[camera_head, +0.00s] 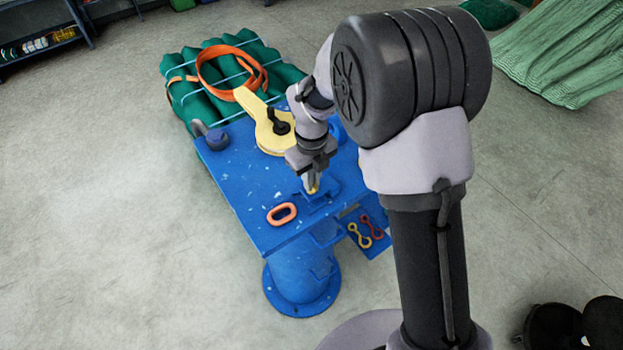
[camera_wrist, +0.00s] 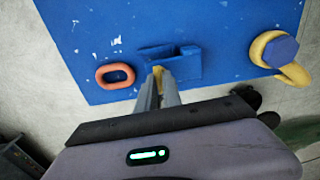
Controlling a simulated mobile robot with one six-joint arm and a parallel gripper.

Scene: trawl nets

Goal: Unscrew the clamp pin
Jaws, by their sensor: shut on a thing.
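My gripper (camera_head: 312,180) points down at the blue bench, at a blue clamp block (camera_head: 326,196) near its front edge. In the wrist view the fingers (camera_wrist: 157,82) are shut on a small yellow piece (camera_wrist: 158,71), which appears to be the clamp pin. It sits against the left part of the blue block (camera_wrist: 187,63). The fingers hide much of the pin, so I cannot tell how deep it sits in the block.
Green netting with an orange strap (camera_head: 230,65) lies behind.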

